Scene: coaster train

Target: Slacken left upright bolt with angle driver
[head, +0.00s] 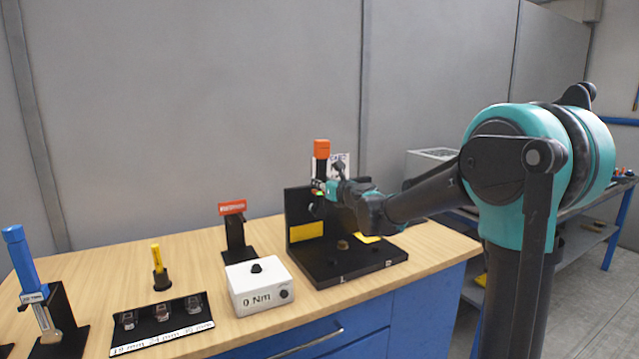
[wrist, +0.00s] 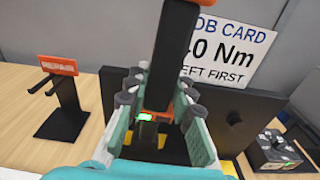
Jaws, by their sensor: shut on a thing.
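My gripper (head: 326,188) is shut on the angle driver, a black tool with an orange top (head: 321,149). The driver stands roughly upright in front of the black fixture's upright plate (head: 297,208). In the wrist view my gripper (wrist: 158,108) has its fingers on both sides of the driver's black body (wrist: 172,50), with a small green light low on it. The fixture has a flat black base (head: 365,262) with a brass-coloured bolt head (head: 342,245) on it. The left upright bolt cannot be made out; the driver and gripper cover part of the plate.
A white box reading 0 Nm (head: 259,297) stands left of the fixture, near a red-signed stand (head: 236,240). Further left are a socket tray (head: 160,334), a yellow tool (head: 156,262) and a blue tool (head: 22,262). The job card (wrist: 232,45) stands behind the fixture.

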